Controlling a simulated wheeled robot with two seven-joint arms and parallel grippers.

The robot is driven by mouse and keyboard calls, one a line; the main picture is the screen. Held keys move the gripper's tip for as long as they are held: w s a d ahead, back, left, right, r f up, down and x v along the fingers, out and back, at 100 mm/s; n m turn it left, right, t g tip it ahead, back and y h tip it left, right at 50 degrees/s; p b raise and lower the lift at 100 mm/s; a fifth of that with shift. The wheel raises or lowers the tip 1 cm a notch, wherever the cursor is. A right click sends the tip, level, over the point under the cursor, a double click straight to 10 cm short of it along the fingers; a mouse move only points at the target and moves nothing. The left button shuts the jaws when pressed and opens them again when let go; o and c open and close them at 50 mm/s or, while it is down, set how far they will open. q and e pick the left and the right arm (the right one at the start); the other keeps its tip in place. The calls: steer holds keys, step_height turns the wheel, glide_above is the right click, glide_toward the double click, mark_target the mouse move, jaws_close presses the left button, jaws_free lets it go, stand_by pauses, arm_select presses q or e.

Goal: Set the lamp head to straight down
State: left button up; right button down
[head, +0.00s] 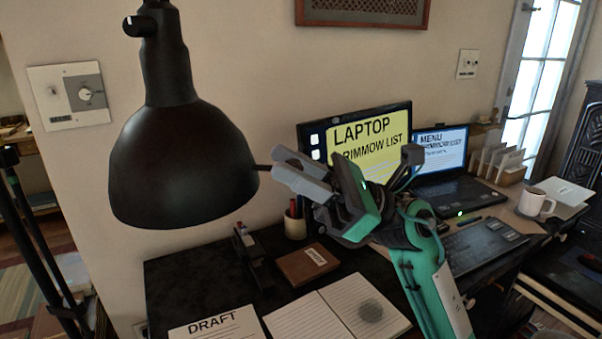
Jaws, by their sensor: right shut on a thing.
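The black lamp head (185,165) hangs at the upper left, in front of the wall. Its wide rim points mostly downward, with a slight tilt. A round knob (140,25) sits on the joint at its top. A thin dark rod (263,167) sticks out from the right side of the shade. My right gripper (276,165) is at this rod, with its grey fingers closed on it, just right of the shade. The lamp's base is not visible. My left gripper is not in view.
Below is a dark desk with an open notebook (340,312), a DRAFT sheet (215,325), a brown box (307,264) and a pencil cup (295,226). A yellow-screened monitor (365,135), a laptop (440,155) and a white mug (535,203) stand right. The wall is close behind the lamp.

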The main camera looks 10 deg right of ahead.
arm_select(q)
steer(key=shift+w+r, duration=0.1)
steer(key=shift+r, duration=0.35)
arm_select(e)
steer(key=c, duration=1.2)
jaws_free()
steer(key=shift+a, duration=0.15)
steer(key=shift+c, duration=0.2)
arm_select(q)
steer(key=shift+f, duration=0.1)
arm_select(e)
steer(key=shift+f, duration=0.1)
